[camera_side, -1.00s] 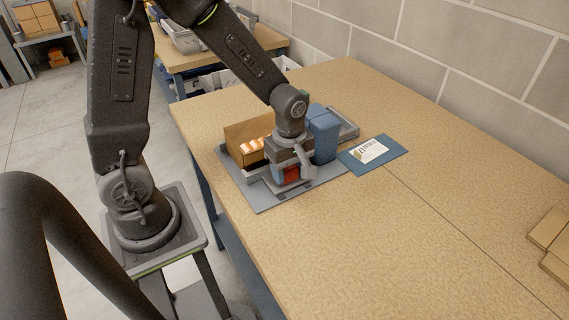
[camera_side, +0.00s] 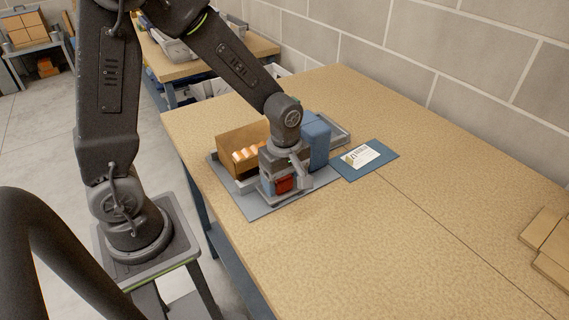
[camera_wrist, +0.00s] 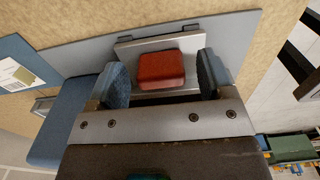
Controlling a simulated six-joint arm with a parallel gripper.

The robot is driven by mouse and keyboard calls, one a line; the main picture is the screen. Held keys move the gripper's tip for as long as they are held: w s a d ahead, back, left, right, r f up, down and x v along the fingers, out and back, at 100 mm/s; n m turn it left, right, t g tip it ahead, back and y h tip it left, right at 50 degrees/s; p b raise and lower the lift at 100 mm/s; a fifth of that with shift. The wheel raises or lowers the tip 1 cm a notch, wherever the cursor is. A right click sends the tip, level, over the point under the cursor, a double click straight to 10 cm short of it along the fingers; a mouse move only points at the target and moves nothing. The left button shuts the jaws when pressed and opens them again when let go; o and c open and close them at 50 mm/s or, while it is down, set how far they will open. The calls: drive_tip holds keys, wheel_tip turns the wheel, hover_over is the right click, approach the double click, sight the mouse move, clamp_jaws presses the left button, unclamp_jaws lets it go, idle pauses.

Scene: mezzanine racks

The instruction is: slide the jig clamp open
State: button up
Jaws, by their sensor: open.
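A red block (camera_wrist: 162,69), seemingly the jig clamp's sliding part, sits on a grey metal piece (camera_wrist: 135,47) in the wrist view. My gripper (camera_wrist: 162,78) is open, with one blue-padded finger on each side of the block. A gap shows on both sides, so neither finger visibly touches it. In the side view the red block (camera_side: 285,184) shows low between the fingers of my gripper (camera_side: 284,182), just above the grey base plate (camera_side: 265,206). Most of the clamp is hidden behind the gripper there.
On the plate, an open cardboard box (camera_side: 228,152) with orange-and-white items stands left of my gripper and a blue block (camera_side: 317,140) stands right. A blue card (camera_side: 380,167) with a label lies beside the plate. The table's front right is clear; cardboard pieces (camera_side: 542,232) lie far right.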

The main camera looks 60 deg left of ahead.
wheel_tip(320, 180, up, 14)
drive_tip(key=shift+f, duration=0.25)
idle(0.3)
drive_tip(key=s+r+m+t, duration=0.2)
drive_tip(key=s+m, duration=0.3)
drive_tip(key=m, duration=0.4)
drive_tip(key=s+r+m+t, duration=0.2)
drive_tip(key=s+m, duration=0.4)
drive_tip(key=m, duration=0.3)
drive_tip(key=shift+d+r+t, duration=0.25)
drive_tip(key=shift+r+t, duration=0.15)
drive_tip(key=shift+t, duration=0.4)
